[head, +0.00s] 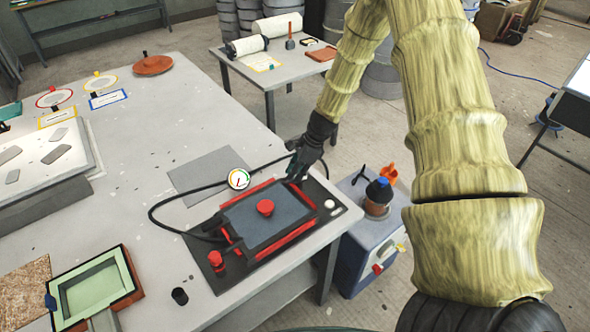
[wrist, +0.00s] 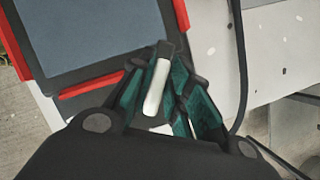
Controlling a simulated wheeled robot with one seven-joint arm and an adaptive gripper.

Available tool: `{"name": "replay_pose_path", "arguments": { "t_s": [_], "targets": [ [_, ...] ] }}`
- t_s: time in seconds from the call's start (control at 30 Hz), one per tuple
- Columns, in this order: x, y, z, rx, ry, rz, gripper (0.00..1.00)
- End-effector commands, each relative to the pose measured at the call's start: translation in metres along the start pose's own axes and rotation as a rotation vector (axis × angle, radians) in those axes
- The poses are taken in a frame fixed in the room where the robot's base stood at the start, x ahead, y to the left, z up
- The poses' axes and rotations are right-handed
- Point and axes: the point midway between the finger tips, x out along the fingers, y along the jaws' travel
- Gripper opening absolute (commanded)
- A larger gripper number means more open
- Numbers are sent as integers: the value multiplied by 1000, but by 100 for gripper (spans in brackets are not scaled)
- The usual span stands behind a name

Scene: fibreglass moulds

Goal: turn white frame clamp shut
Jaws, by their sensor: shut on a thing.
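The white frame clamp (wrist: 157,88) is a short white bar with a dark end, and it sits between my fingers in the wrist view. My gripper (wrist: 166,82) is shut on it. In the head view my gripper (head: 298,172) is at the far right corner of the red-edged frame (head: 285,243) and hides the clamp there. The frame lies around a blue-grey panel (head: 247,225) with a red knob (head: 265,207) on top. The red edge also shows in the wrist view (wrist: 92,84), just left of my fingers.
A black hose (head: 166,203) and a gauge (head: 239,179) lie beside the frame. A white round knob (head: 329,204) is on the dark base near the table edge. A blue-grey cabinet (head: 362,235) stands right of the table. A grey sheet (head: 208,170) lies behind the frame.

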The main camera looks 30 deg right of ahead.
Motion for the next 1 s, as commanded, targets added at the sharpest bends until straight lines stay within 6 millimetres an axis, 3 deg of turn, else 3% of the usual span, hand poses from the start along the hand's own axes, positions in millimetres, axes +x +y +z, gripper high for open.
{"name": "replay_pose_path", "arguments": {
  "t_s": [0.5, 1.0],
  "targets": [
    [0, 4, -2, -383, 3, 155, 0],
    [-1, 6, -3, -507, 2, 208, 0]
  ]
}}
